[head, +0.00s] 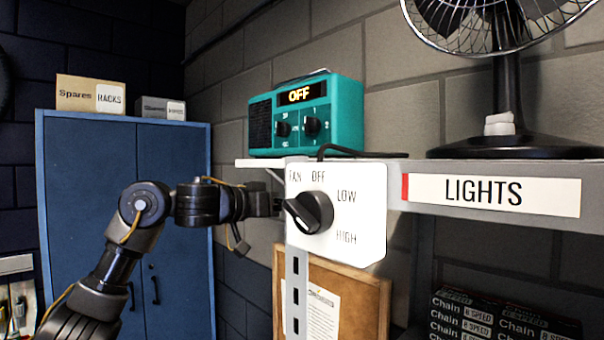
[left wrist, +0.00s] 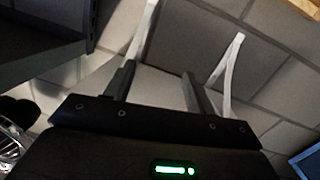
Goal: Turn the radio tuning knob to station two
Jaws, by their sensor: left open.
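The teal radio (head: 305,115) stands on the left end of the grey shelf, its display reading OFF. Two dark knobs are on its front. The right knob (head: 312,127) has the marks 1 and 2 beside it; the left knob (head: 283,129) has smaller marks. My left arm comes in from the left, below the radio, and its end is hidden behind the white fan switch panel. In the left wrist view my left gripper (left wrist: 195,25) is open and empty, its fingers toward the block wall. Neither radio knob is between the fingers. My right gripper is not in view.
The fan switch panel (head: 355,205), with a black knob (head: 309,212), hangs in front of the shelf (head: 400,170) below the radio. A black fan (head: 505,140) stands right. A blue cabinet (head: 125,180) carries boxes at left. A cork board (head: 355,300) is below.

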